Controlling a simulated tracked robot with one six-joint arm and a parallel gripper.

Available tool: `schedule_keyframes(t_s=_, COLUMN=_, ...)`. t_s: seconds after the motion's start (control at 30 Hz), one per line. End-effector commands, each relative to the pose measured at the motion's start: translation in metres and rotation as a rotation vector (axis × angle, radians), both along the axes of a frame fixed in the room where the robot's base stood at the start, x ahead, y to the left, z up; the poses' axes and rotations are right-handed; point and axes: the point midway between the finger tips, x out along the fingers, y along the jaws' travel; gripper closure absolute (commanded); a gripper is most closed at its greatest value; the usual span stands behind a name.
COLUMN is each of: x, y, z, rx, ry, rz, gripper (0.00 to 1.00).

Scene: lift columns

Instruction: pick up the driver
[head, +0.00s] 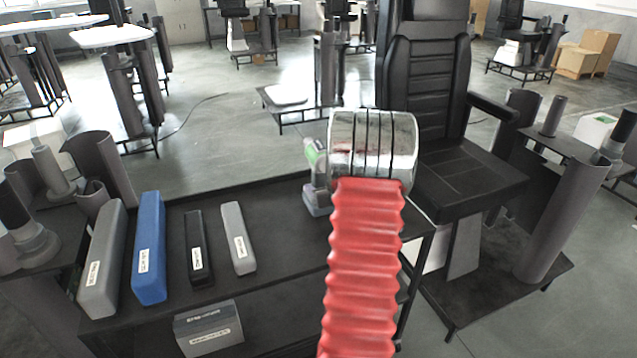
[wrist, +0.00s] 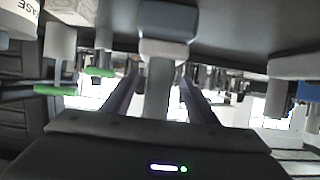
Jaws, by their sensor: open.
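The driver (head: 316,178), grey with a green part near its top, stands upright at the right end of the black table, partly hidden by my arm in the head view. In the wrist view, which looks upside down, the driver's grey base (wrist: 169,22) is at the top and its handle (wrist: 158,85) runs down the middle. My gripper (wrist: 159,76) is open, with one finger on each side of the handle and gaps showing beside it. In the head view my arm's red sleeve and silver end hide the gripper.
On the black table (head: 285,215) lie a long grey case (head: 104,262), a blue case (head: 149,250), a black case (head: 198,250) and a smaller grey case (head: 238,238). A grey box (head: 208,328) sits below. A black chair (head: 440,130) stands close behind my arm.

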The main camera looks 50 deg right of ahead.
Motion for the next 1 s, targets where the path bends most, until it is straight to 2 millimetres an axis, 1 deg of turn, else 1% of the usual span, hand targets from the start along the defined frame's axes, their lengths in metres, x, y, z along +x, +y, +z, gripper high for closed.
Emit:
schedule_keyframes(t_s=0.1, x=0.014, y=-0.009, z=-0.004, rx=0.001, ry=0.0, rz=0.002, gripper=0.47)
schedule_keyframes(t_s=0.3, x=0.028, y=-0.018, z=-0.012, rx=0.002, ry=0.0, rz=0.001, gripper=0.47)
schedule_keyframes(t_s=0.87, x=0.029, y=-0.02, z=-0.012, rx=0.001, ry=0.0, rz=0.0, gripper=0.47)
schedule_keyframes(t_s=0.9, x=0.029, y=-0.02, z=-0.012, rx=0.001, ry=0.0, rz=0.0, gripper=0.48)
schedule_keyframes(t_s=1.0, x=0.029, y=-0.019, z=-0.012, rx=0.001, ry=0.0, rz=0.0, gripper=0.55)
